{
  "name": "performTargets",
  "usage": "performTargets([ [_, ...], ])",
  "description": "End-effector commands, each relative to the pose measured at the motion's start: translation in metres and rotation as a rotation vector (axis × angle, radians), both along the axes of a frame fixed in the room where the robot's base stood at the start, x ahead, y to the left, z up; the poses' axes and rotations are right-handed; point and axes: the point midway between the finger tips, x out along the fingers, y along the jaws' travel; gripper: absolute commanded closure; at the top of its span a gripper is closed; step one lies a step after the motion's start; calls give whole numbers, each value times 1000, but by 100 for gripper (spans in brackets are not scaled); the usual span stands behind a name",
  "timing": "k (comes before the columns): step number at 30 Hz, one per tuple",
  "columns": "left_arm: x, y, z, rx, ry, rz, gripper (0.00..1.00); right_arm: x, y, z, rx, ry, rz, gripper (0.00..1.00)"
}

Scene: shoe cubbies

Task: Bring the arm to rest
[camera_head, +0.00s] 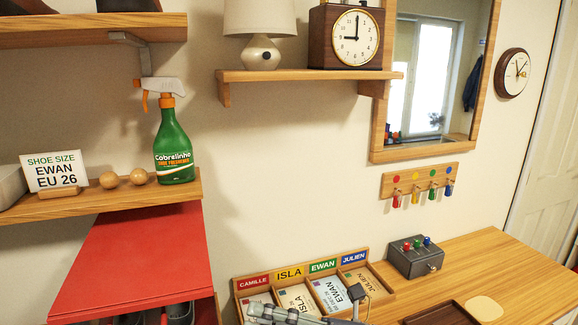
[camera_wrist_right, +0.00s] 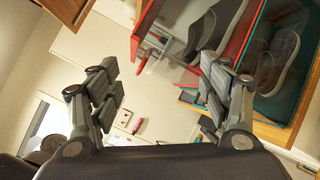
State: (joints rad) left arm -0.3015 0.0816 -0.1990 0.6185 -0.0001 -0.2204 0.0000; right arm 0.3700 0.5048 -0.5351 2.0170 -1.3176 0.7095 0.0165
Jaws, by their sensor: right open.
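My right gripper (camera_wrist_right: 160,80) is open in the right wrist view, its two grey fingers wide apart with nothing between them. Grey gripper parts also show at the bottom edge of the head view, in front of the wooden card tray (camera_head: 374,252). Most of that arm is out of frame. My left gripper is not in view.
A red cubby (camera_head: 140,255) stands at the lower left, below a shelf with a green spray bottle (camera_head: 174,145). A grey box (camera_head: 416,262) sits on the wooden top (camera_head: 520,275). In the wrist view, grey shoes (camera_wrist_right: 280,60) lie beyond the right finger.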

Motion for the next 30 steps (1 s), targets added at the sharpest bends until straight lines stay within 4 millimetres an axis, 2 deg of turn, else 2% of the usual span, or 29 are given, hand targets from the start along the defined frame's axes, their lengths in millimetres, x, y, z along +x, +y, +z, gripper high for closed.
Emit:
performTargets([
  [1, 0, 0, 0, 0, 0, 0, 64, 4, -4, 17, 122, 55, -55, 29],
  [3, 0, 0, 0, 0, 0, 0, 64, 16, -18, 39, 290, 139, -147, 29],
  [6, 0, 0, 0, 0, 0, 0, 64, 36, -50, 57, 512, 281, -293, 29],
  [8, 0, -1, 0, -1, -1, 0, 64, 49, -75, 57, 634, 375, -389, 29],
  [11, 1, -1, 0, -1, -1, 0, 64, 68, -119, 42, 815, 548, -559, 29],
  [14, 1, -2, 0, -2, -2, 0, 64, 78, -163, 8, 966, 739, -740, 29],
  [16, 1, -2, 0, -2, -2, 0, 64, 78, -191, -25, 1053, 881, -872, 29],
  [20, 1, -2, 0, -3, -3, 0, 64, 57, -232, -101, 1167, 1165, -1128, 29],
  [21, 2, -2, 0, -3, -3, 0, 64, 45, -241, -125, 1188, 1256, -1206, 29],
  [23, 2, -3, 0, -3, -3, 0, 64, 22, -251, -161, 1206, 1394, -1324, 29],
  [24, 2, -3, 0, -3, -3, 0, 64, 4, -255, -184, 1209, 1485, -1401, 29],
  [27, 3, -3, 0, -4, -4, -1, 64, -41, -259, -227, 1193, 1682, -1561, 29],
  [30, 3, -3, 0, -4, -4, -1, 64, -84, -257, -257, 1152, 1847, -1687, 29],
])
